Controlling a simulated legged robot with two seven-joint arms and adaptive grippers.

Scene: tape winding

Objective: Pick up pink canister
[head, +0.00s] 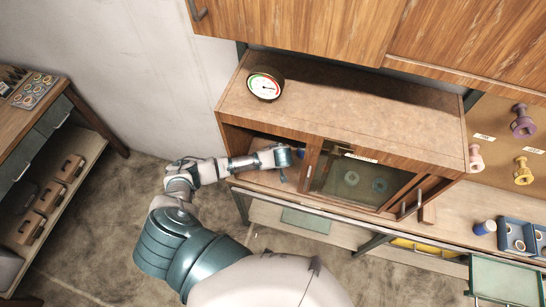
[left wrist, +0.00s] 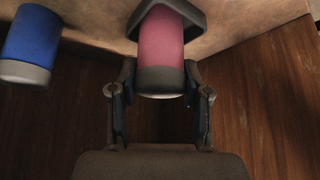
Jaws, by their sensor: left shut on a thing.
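The pink canister (left wrist: 161,42) is in the left wrist view, a pink cylinder with a grey end, its far end at a dark angular holder (left wrist: 197,16). My left gripper (left wrist: 158,80) has one finger on each side of the canister's near end and is shut on it. In the head view my left gripper (head: 284,160) reaches into the open left part of the wooden cabinet (head: 340,115); the pink canister cannot be made out there. My right gripper is not in view.
A blue canister (left wrist: 30,42) with a grey end stands to the left in the left wrist view. Wooden cabinet walls (left wrist: 275,95) lie close on both sides. In the head view, a glass door (head: 358,182) and a round gauge (head: 265,84) are nearby.

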